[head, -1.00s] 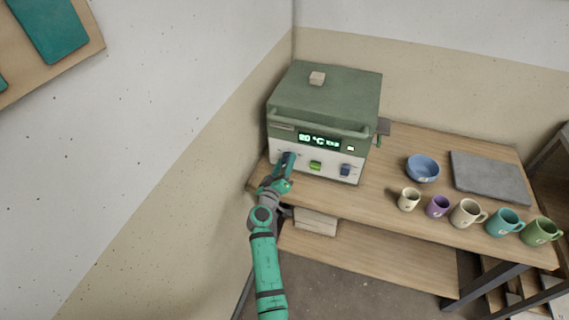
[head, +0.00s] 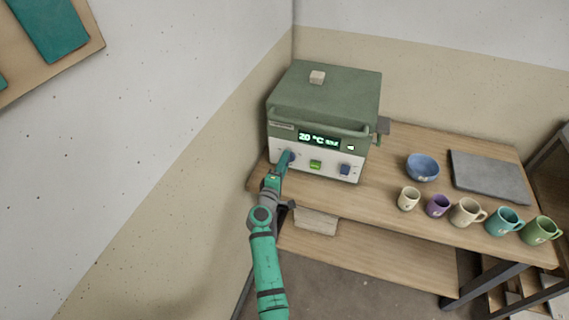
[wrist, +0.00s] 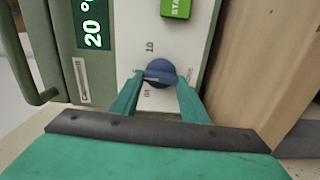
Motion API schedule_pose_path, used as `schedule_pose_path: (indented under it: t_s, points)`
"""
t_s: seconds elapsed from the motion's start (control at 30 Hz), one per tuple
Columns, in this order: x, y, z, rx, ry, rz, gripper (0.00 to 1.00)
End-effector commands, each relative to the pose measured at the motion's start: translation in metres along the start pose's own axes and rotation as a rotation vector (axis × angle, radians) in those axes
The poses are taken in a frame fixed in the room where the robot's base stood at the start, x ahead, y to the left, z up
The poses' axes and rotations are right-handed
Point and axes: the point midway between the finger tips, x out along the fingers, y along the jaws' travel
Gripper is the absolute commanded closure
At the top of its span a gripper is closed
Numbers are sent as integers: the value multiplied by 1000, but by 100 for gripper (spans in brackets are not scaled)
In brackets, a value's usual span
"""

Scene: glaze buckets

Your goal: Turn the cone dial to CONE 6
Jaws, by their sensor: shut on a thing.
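The cone dial is a round blue knob (wrist: 161,70) on the kiln's pale front panel, and in the head view it is the left knob (head: 292,155), partly hidden by my gripper. My gripper (wrist: 159,82) has one green finger on each side of the knob and is shut on it. In the head view my gripper (head: 287,160) reaches up to the panel's left part. A light line marks the knob's face. Small numbers stand around it, one reading 10; the others are too small to read surely. The kiln display (head: 319,139) reads 20 °C, with tiny unclear text beside it.
A green start button (head: 315,165) and another blue knob (head: 345,170) are to the right on the panel. The kiln (head: 325,95) stands on a wooden table (head: 390,215) with a blue bowl (head: 422,167), several mugs and a grey slab (head: 489,176). A wall is close on the left.

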Motion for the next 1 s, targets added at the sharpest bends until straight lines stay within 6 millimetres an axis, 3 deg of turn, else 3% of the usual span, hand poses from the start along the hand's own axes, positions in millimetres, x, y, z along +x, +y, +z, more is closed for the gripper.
schedule_pose_path:
  t_s: [0.63, 0.67, 0.73, 1.0]
  points:
    - [0, -3, 0, -50, 0, -4, 82]
    - [0, -3, 0, -50, 0, -4, 55]
    - [0, -2, 0, -49, 1, -3, 41]
    - [0, -1, 1, -49, -1, -2, 41]
